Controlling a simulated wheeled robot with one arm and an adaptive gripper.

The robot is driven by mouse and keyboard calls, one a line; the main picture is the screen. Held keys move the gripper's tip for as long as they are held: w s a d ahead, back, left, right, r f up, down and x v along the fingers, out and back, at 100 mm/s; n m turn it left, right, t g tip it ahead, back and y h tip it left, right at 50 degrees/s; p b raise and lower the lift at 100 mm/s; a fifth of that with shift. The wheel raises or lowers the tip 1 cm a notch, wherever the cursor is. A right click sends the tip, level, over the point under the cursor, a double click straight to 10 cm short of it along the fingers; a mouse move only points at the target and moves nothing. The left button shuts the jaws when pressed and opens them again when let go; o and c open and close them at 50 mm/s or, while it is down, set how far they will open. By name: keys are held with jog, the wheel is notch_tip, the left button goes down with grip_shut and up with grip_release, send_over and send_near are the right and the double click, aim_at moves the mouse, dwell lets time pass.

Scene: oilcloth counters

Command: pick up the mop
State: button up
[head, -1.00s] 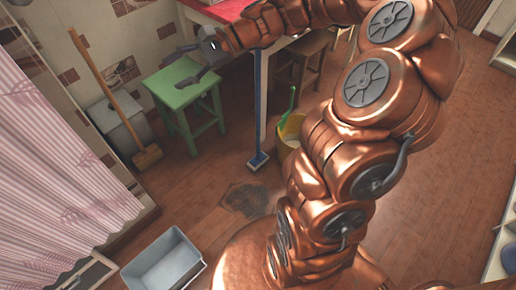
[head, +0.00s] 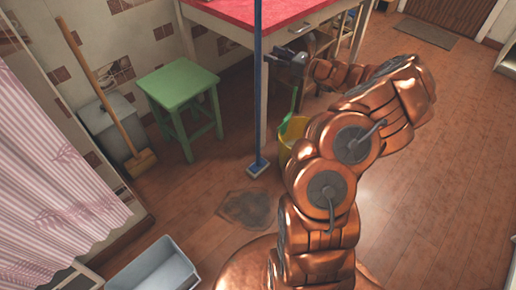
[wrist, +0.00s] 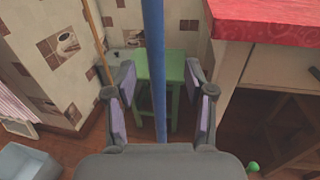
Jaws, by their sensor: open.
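The mop (head: 257,110) stands upright beside the red-topped table, with a blue pole and a small pale blue-grey head on the floor. In the wrist view its blue pole (wrist: 155,60) runs down between my two fingers. My gripper (head: 274,55) is open, with its fingertips pointing left at the pole's upper part. In the wrist view my gripper (wrist: 160,95) shows a clear gap on each side of the pole. I cannot tell exactly how deep between the fingers the pole sits.
The red-topped table (head: 235,8) is close behind the pole. A green stool (head: 178,85) stands to the left, with a wooden-handled broom (head: 100,88) against the wall. A yellow bucket (head: 290,140) is right of the mop head. A dark stain (head: 248,208) and grey tub (head: 155,270) are nearer.

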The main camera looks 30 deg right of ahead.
aim_at(258, 50)
jog(key=shift+a+b+x, duration=0.15)
jog(key=shift+b+x, duration=0.25)
jog(key=shift+x, duration=1.15)
jog(key=shift+a+b+x, duration=0.1)
jog(key=shift+b+x, duration=0.3)
jog(key=shift+x, duration=1.2)
jog(key=shift+s, duration=0.1)
jog(key=shift+r, duration=0.1)
grip_shut()
